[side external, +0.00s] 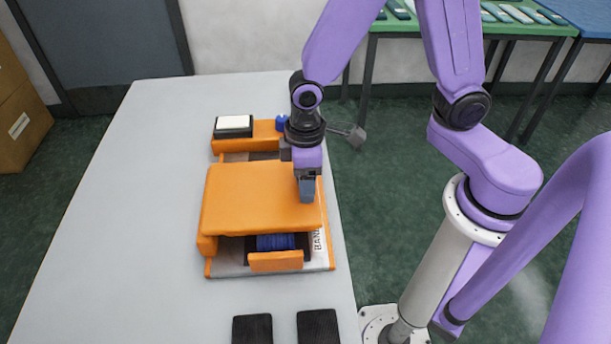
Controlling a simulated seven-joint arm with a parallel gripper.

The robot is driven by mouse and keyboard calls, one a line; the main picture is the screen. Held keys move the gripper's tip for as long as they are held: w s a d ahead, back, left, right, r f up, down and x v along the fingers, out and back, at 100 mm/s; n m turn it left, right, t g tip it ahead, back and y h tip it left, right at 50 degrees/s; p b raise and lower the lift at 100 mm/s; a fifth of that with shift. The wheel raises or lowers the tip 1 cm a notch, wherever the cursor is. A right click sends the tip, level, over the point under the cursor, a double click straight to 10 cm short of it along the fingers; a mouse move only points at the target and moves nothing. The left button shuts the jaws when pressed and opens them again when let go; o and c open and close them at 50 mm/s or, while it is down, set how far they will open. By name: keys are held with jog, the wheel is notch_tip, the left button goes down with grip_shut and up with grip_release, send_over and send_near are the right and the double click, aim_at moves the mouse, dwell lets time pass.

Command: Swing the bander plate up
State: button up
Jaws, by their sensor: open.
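The bander (222,262) is an orange machine on the grey table, with part of a "BAND" label showing at its front right. Its wide orange plate (250,195) lies roughly level over the machine's body. A blue roll (276,242) shows in the opening under the plate's front edge, behind a small orange front piece (276,262). My gripper (306,196) points down at the plate's right part, with its jaws open. It hides some of the plate's right edge. I cannot tell whether the fingertips touch the plate.
An orange rear section with a black-and-white block (233,126) and a blue knob (281,122) stands behind the plate. A grey lever-like piece (350,134) sticks out past the table's right edge. Two dark pads (318,327) lie at the front. The table's left side (120,220) is clear.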

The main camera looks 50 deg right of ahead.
jog(key=c, duration=0.9)
jog(key=shift+o, duration=0.2)
jog(key=shift+w+a+r+g+h, duration=0.15)
jog(key=shift+r+g+h, duration=0.15)
jog(key=shift+r, duration=0.45)
jog(key=shift+w+a+r+g+h, duration=0.15)
jog(key=shift+r+g+h, duration=0.15)
jog(key=shift+r, duration=0.45)
jog(key=shift+w+a+r+g+h, duration=0.15)
jog(key=shift+a+r, duration=0.05)
jog(key=shift+r, duration=0.3)
jog(key=shift+w+a+r+g+h, duration=0.15)
jog(key=shift+w+r+g+h, duration=0.05)
jog(key=shift+r, duration=0.3)
jog(key=shift+w+a+r+g+h, duration=0.15)
jog(key=shift+a+r, duration=0.05)
jog(key=shift+r, duration=0.3)
jog(key=shift+w+r, duration=0.1)
